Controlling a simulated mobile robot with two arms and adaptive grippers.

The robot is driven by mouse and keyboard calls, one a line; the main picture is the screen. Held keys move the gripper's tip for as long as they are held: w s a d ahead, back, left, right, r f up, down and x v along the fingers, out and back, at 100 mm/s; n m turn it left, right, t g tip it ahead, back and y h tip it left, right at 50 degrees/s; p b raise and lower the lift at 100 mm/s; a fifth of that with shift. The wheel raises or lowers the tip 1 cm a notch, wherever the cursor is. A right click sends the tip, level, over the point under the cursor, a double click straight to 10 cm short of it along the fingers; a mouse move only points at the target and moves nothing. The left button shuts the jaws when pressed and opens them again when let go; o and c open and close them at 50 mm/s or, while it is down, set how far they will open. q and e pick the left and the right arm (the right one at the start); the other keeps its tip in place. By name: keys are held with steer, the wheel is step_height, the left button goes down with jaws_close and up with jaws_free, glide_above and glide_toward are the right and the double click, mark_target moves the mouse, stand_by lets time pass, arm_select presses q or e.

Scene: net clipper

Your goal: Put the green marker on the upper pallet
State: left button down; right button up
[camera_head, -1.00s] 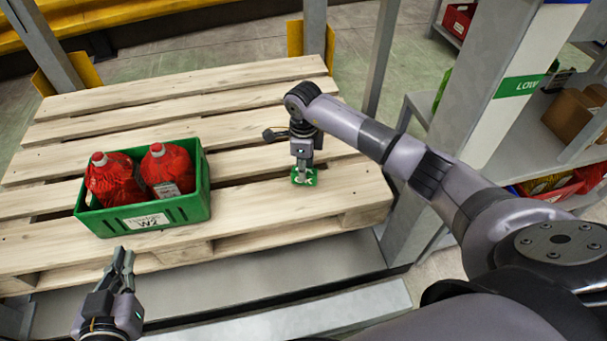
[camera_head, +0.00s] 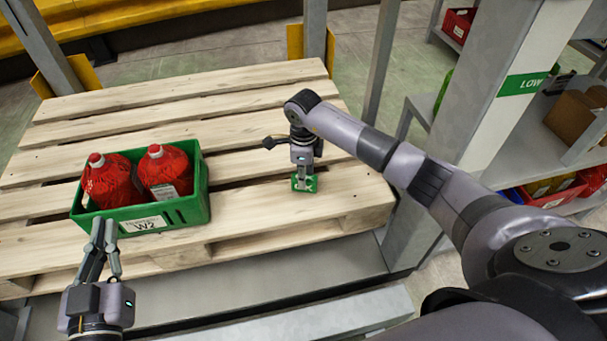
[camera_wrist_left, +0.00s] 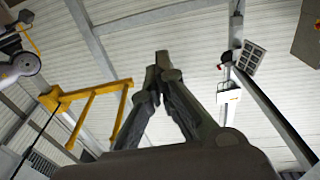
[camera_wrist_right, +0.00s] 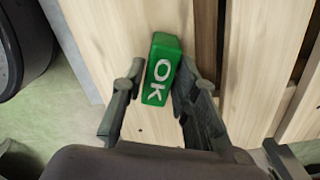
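The green marker (camera_head: 304,184) is a small green block with white OK lettering, near the front right of the wooden pallet (camera_head: 250,218). My right gripper (camera_head: 303,178) reaches down to it from above. In the right wrist view the marker (camera_wrist_right: 162,70) sits between the two fingertips, which lie close against its sides. Whether its underside touches the boards cannot be told. My left gripper (camera_head: 107,232) is in front of the green crate, its fingertips overlapping the crate's front in the picture. In the left wrist view its fingertips (camera_wrist_left: 162,62) meet with nothing between them.
A green crate (camera_head: 180,212) labelled W2 holds two red bottles (camera_head: 110,180) on the left of the pallet. Grey posts (camera_head: 382,60) stand behind and at the right, one with a green LOW label (camera_head: 520,85). The boards behind the crate are clear.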

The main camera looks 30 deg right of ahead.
steer(key=o, duration=0.3)
